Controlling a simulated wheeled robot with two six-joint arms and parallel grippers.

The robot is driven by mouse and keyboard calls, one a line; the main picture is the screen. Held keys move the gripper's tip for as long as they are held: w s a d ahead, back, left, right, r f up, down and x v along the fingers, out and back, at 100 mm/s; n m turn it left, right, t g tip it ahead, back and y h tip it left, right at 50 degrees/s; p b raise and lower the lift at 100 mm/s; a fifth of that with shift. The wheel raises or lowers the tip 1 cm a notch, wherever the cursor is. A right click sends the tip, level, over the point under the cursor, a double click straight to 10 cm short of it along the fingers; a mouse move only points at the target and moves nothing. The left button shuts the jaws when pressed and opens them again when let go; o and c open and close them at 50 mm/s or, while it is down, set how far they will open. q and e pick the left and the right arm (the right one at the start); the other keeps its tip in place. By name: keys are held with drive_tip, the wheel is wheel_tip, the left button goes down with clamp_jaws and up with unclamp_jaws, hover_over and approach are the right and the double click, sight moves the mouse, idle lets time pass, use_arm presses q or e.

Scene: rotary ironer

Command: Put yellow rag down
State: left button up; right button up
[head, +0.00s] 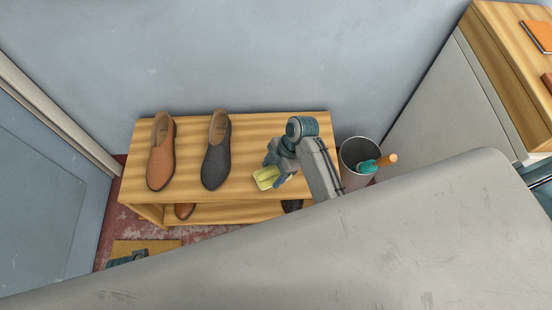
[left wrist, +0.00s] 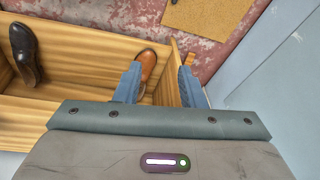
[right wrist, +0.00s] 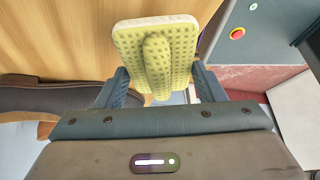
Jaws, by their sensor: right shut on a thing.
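The yellow rag (head: 264,178) is a dimpled, pad-like piece with a raised ridge; it fills the middle of the right wrist view (right wrist: 180,50). My right gripper (head: 276,170) is shut on it, over the right part of the wooden bench top (head: 250,130). I cannot tell whether the rag touches the wood. My left gripper (left wrist: 162,84) is open, with a brown shoe (left wrist: 147,62) showing between its fingers; whether the shoe is within their reach is unclear.
A brown shoe (head: 161,152) and a dark grey shoe (head: 216,150) stand on the bench, left of the rag. More shoes sit on the lower shelf. A bin (head: 352,160) holding a teal brush-like thing (head: 367,166) stands right of the bench. A grey surface (head: 400,240) covers the foreground.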

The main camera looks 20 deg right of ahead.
drive_tip(key=w+d, duration=0.1)
drive_tip(key=w, duration=0.3)
drive_tip(key=w+d, duration=0.1)
drive_tip(key=w, duration=0.1)
drive_tip(key=shift+d+f, duration=0.3)
drive_tip(key=shift+f, duration=0.05)
wheel_tip(320, 180, down, 3)
drive_tip(key=shift+s+f+b, duration=0.1)
drive_tip(key=shift+b, duration=0.2)
drive_tip(key=shift+f, duration=0.1)
use_arm(q)
drive_tip(key=v, duration=0.2)
drive_tip(key=shift+w+r, duration=0.15)
drive_tip(key=shift+r, duration=0.2)
drive_tip(key=shift+f, duration=0.1)
use_arm(e)
drive_tip(key=o, duration=1)
drive_tip(key=shift+f, duration=0.1)
